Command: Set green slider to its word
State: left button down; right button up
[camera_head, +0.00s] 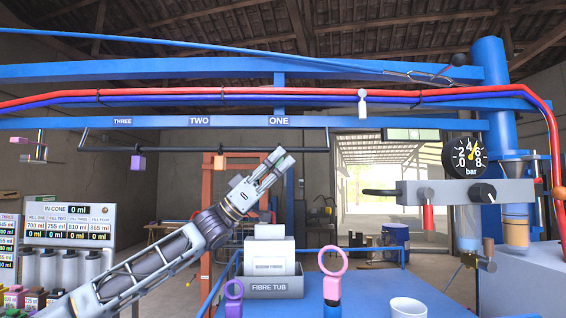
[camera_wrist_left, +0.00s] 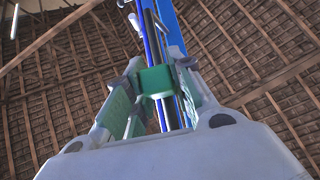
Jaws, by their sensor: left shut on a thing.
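My left gripper (camera_head: 276,163) reaches up from the lower left to the dark rail (camera_head: 180,149) under the blue beam. It is shut on the green slider (camera_wrist_left: 155,80), which shows between its fingers in the left wrist view. In the head view the fingers largely hide the slider. The gripper is roughly below the word ONE (camera_head: 279,121). The word TWO (camera_head: 199,121) is left of it and THREE (camera_head: 122,121) farther left. A purple slider (camera_head: 138,162) hangs near THREE and an orange slider (camera_head: 219,162) right of TWO. My right gripper is not in view.
A pressure gauge (camera_head: 468,155) and a grey lever unit (camera_head: 448,193) stand at the right. Below are a fibre tub (camera_head: 275,286), a pink ring handle (camera_head: 332,264), a purple ring handle (camera_head: 233,291) and a white cup (camera_head: 408,307). Display panels (camera_head: 70,228) stand at left.

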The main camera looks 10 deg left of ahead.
pick_arm(q)
jog(key=shift+a, duration=0.1)
jog(key=c, duration=1.2)
grip_release()
jog(key=v, duration=1.2)
